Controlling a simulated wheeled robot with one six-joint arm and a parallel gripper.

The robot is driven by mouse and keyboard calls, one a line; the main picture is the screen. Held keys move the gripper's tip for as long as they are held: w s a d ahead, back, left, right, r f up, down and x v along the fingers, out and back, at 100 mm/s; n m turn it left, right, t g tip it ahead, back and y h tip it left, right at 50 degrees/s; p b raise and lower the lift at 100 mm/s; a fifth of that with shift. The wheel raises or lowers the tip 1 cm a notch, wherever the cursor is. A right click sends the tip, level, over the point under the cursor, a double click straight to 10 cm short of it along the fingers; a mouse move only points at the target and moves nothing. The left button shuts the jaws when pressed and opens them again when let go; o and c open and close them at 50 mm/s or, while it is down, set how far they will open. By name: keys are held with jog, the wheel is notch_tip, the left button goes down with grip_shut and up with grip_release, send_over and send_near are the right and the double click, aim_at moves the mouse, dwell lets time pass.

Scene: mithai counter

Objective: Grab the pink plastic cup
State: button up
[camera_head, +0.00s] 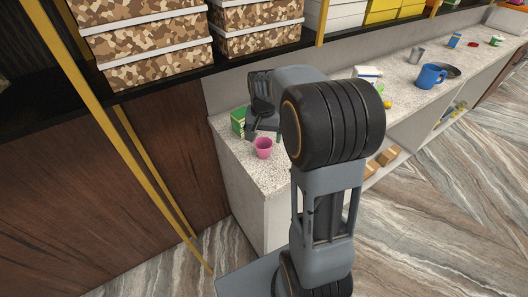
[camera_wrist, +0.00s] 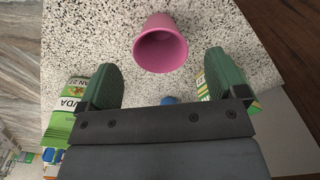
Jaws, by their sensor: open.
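A green carton (camera_head: 239,121) stands close to the left of my gripper. Along the speckled counter (camera_head: 405,83) to the right are a blue mug (camera_head: 431,76), a dark plate, a grey cup (camera_head: 416,55) and small items. Patterned boxes (camera_head: 152,53) sit on the shelf above.

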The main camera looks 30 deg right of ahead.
aim_at(263, 145)
notch_tip(263, 145, down, 7)
jog(key=shift+w+d+f+p, duration=0.1)
jog(key=shift+w+f+p, duration=0.1)
jog(key=shift+p, duration=0.1)
jog(key=c, duration=1)
jog(key=shift+r, duration=0.1)
